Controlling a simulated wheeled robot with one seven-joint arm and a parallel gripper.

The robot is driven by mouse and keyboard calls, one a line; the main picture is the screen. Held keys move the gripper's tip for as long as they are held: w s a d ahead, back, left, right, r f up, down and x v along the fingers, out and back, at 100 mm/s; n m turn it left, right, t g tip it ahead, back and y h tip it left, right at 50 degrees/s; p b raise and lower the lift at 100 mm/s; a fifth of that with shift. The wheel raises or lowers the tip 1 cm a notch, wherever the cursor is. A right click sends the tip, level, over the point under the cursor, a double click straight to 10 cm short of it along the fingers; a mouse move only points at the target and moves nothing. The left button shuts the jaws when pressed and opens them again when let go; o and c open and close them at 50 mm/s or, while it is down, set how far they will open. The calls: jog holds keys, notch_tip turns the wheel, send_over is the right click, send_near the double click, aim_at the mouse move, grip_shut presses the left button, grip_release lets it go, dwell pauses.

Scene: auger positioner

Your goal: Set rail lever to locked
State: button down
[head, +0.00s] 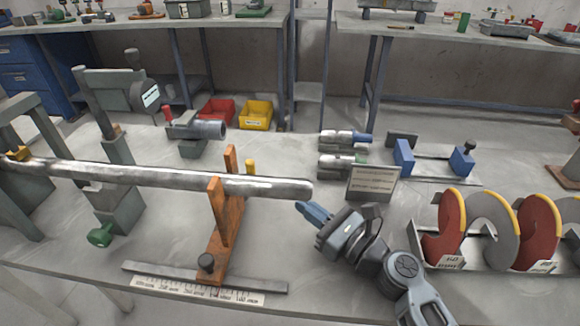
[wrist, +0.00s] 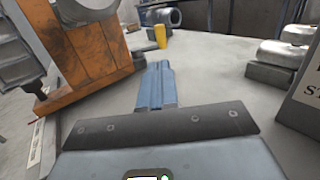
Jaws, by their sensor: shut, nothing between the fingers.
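My gripper (head: 313,213) has blue fingers, shut and empty, just right of and below the free end of a long grey shaft (head: 150,176). The shut fingers also show in the wrist view (wrist: 157,85). An orange support (head: 222,235) stands on a flat metal rail (head: 150,271) with a ruler scale; it also fills the upper left of the wrist view (wrist: 90,45). A dark knob (head: 206,262) sits at its near foot. A yellow upright piece (head: 250,167) stands behind the shaft and shows in the wrist view (wrist: 160,36). I cannot tell which part is the rail lever.
A small sign (head: 373,184) and metal cylinders (head: 343,137) stand behind my gripper. Red and grey auger discs (head: 485,230) stand at the right. A grey clamp (head: 195,128) is behind the shaft. The tabletop between the orange support and my gripper is clear.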

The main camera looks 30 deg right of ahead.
aim_at(253, 168)
jog(key=shift+w+a, duration=0.15)
jog(key=shift+w, duration=0.4)
jog(key=p+x, duration=0.1)
jog(key=x, duration=1.1)
jog(key=shift+w+a, duration=0.2)
jog(key=shift+w, duration=0.15)
jog(key=shift+w+d+n+g+y, duration=0.1)
jog(key=shift+w+n+g+y, duration=0.25)
jog(key=shift+y, duration=0.45)
jog(key=shift+w+n+g+y+b, duration=0.2)
jog(key=shift+w+n+g+y, duration=0.15)
jog(key=shift+n+y, duration=0.3)
jog(key=shift+w+n+g+y+b, duration=0.15)
jog(key=shift+w+n+g+y, duration=0.2)
jog(key=shift+y, duration=0.5)
jog(key=shift+w, duration=0.55)
jog(key=shift+w+r, duration=0.1)
jog(key=shift+w, duration=0.05)
jog(key=shift+v, duration=3.9)
